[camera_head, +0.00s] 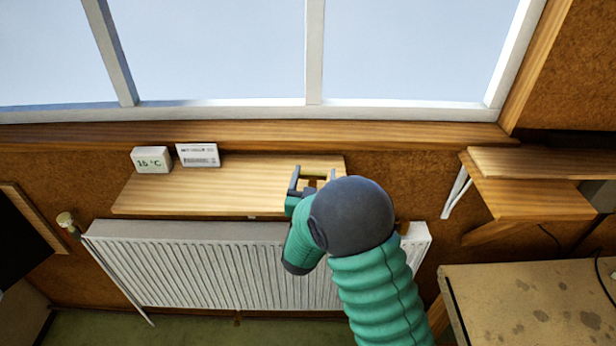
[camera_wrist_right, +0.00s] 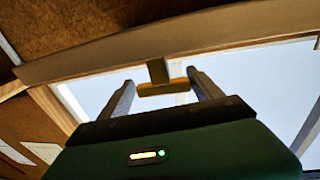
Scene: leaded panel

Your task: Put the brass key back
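My right gripper (camera_head: 313,175) is over the right end of the wooden shelf (camera_head: 225,185) under the window, its two fingers spread apart. In the right wrist view, my gripper's fingers (camera_wrist_right: 162,90) stand either side of a small yellowish-brown T-shaped piece (camera_wrist_right: 163,89). It may be the brass key, but I cannot tell for sure. It sits between the fingers, with a gap at the left finger and very close to the right one. In the head view, a small brown patch (camera_head: 313,183) shows between the fingers. My left gripper is not in view.
A white thermometer display (camera_head: 152,159) and a white label card (camera_head: 198,155) stand on the shelf's left part. A white radiator (camera_head: 190,265) is below. A wooden bracket shelf (camera_head: 530,200) and a stained table (camera_head: 540,305) are at the right. The shelf's middle is clear.

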